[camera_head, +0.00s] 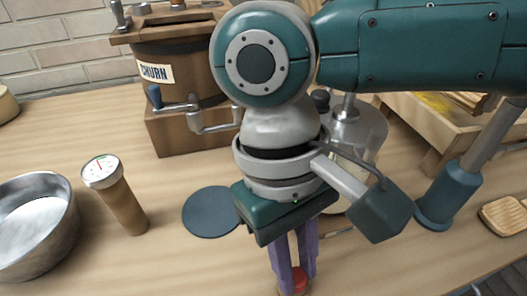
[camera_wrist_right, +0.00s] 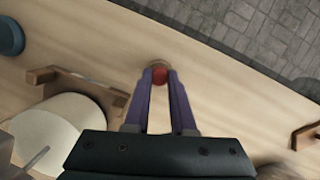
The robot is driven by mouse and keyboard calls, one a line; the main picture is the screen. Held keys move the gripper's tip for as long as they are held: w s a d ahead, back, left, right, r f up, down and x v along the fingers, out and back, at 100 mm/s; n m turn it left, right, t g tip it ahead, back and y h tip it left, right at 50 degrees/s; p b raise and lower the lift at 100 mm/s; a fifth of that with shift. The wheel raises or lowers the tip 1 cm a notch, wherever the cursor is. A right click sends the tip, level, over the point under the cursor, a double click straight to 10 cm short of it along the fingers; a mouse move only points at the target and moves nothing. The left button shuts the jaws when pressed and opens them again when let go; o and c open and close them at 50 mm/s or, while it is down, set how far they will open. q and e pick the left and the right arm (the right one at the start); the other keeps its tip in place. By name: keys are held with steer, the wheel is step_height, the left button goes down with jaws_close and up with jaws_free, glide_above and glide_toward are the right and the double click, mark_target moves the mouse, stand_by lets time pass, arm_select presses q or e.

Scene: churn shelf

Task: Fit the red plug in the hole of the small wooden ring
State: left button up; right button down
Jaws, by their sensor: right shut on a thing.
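My right gripper (camera_head: 295,272) points down at the bottom middle of the head view, its purple fingers shut on the red plug (camera_head: 298,283). In the right wrist view, the red plug (camera_wrist_right: 159,76) shows between the fingertips of the gripper (camera_wrist_right: 160,82). A tan rim, seemingly the small wooden ring (camera_wrist_right: 159,64), shows right at the plug's far side. I cannot tell whether the plug sits in the ring's hole or only above or against it. The fingers hide most of both. My left gripper is not in view.
A dark round mat (camera_head: 211,211), a gauge on a wooden post (camera_head: 118,195) and a metal bowl (camera_head: 37,225) stand left of the gripper. The wooden churn (camera_head: 180,75) with its crank is behind. A wooden tray (camera_head: 440,125) stands at back right. Front table is clear.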

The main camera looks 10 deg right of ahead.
stand_by(0.4)
steer(key=c, duration=0.7)
jaws_free()
steer(key=c, duration=0.4)
steer(key=shift+o, duration=0.2)
steer(key=shift+r, duration=0.15)
steer(key=p+v, duration=0.3)
steer(key=shift+r, duration=0.15)
steer(key=shift+p+v, duration=1.85)
steer(key=shift+v, duration=0.05)
